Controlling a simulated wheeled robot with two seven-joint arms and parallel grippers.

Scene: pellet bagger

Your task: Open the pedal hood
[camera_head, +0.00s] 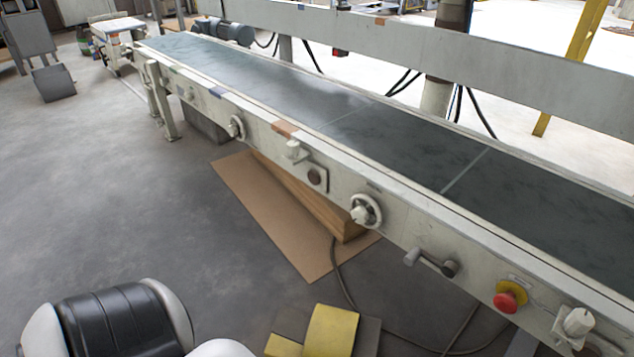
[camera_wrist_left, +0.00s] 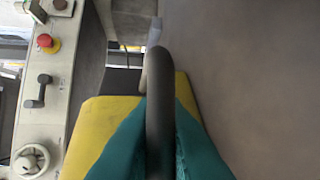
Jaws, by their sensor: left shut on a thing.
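The yellow pedal hood (camera_head: 330,332) is on the floor at the bottom middle of the head view, partly cut off by the frame edge. Its yellow surface (camera_wrist_left: 88,125) also shows in the left wrist view, behind my fingers. My left gripper (camera_wrist_left: 160,142) has teal fingers on both sides of a dark curved bar handle (camera_wrist_left: 160,85) and is shut on it. The fingers hide where the handle joins the hood. The pedal under the hood cannot be made out. My right gripper is in neither view.
A long conveyor (camera_head: 390,133) runs diagonally behind the hood. Its side panel carries a red stop button (camera_head: 508,297), a lever (camera_head: 432,262) and a handwheel (camera_head: 365,210). A cable (camera_head: 341,270) lies on the floor near a cardboard sheet (camera_head: 262,215).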

